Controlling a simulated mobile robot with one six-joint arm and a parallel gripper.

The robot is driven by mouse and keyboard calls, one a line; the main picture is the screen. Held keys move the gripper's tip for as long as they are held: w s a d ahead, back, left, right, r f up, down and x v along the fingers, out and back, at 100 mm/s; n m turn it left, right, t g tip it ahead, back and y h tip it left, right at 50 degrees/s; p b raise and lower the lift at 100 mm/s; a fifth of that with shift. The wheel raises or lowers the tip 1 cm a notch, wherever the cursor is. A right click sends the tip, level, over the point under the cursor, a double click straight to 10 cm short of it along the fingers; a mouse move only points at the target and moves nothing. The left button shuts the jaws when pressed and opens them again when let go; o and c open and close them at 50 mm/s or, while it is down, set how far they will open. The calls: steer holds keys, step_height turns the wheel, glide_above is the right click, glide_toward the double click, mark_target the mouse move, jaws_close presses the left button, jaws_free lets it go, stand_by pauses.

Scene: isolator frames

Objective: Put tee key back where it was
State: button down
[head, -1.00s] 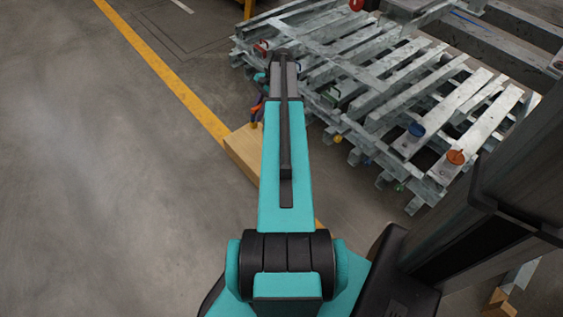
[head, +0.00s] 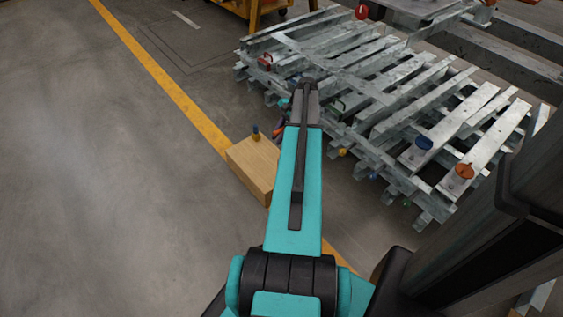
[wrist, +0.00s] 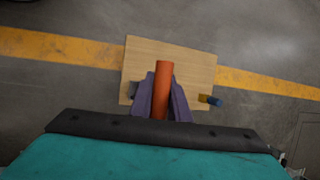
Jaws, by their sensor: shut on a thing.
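My gripper (wrist: 161,80) has purple fingers shut on an orange bar (wrist: 165,68), which looks like part of the tee key. The bar stands out between the fingers in the wrist view; its lower part and any crosspiece are hidden. A light wooden block (wrist: 195,62) lies behind the bar in that view. In the head view the wooden block (head: 250,172) is on the floor left of my arm, and my gripper (head: 279,131) is mostly hidden by the arm, near the block's upper right corner. I cannot tell the height of the bar above the block.
A small blue and yellow item (head: 255,133) stands on the block; it also shows in the wrist view (wrist: 211,100). A stack of grey metal frames (head: 375,85) with coloured clamps is close on the right. A yellow floor line (head: 165,82) passes the block. Open floor lies left.

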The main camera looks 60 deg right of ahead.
steer(key=shift+f+b, duration=0.6)
steer(key=shift+f, duration=1.55)
steer(key=shift+f+b, duration=0.9)
steer(key=shift+f, duration=1.7)
steer(key=c, duration=1.7)
jaws_free()
steer(key=p+v, duration=0.4)
steer(key=v, duration=0.8)
